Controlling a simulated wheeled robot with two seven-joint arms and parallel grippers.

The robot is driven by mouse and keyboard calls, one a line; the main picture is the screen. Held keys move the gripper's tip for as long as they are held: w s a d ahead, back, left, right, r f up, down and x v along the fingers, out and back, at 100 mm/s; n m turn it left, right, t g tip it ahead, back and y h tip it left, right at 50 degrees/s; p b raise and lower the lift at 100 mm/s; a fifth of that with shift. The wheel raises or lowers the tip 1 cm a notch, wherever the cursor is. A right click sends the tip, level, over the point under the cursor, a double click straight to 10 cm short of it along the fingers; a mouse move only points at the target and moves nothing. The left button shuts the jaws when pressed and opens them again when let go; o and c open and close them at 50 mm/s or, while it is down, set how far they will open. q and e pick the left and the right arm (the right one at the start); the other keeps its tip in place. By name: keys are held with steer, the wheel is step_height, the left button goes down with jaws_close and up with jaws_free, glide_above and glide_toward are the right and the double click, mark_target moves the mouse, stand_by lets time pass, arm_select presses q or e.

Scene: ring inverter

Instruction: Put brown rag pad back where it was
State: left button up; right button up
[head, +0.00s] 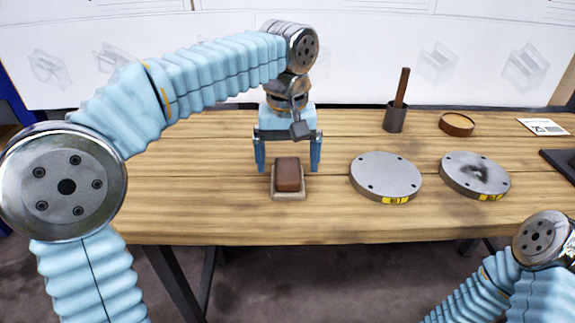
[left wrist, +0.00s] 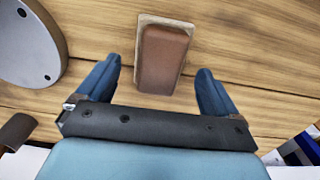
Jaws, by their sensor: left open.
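The brown rag pad (head: 288,174) is a brown block that sits on a thin beige base (head: 288,196) on the wooden table. My left gripper (head: 287,170) is open above and behind it, with its blue fingers apart on either side. In the left wrist view the pad (left wrist: 163,60) lies just beyond the open fingertips of my left gripper (left wrist: 160,78), roughly centred between them. No contact between fingers and pad shows. Of my right arm only links show at the lower right of the head view; its gripper is out of the picture.
Two grey metal discs with yellow labels, one clean (head: 386,176) and one with a dark smudge (head: 475,175), lie right of the pad. Behind them stand a dark cup (head: 395,118) with a brown stick and a round brown dish (head: 457,123). The table's left part is clear.

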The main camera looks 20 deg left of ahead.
mark_target(288, 168)
arm_select(q)
step_height(288, 168, up, 10)
steer(key=p, duration=0.2)
steer(key=shift+f, duration=0.25)
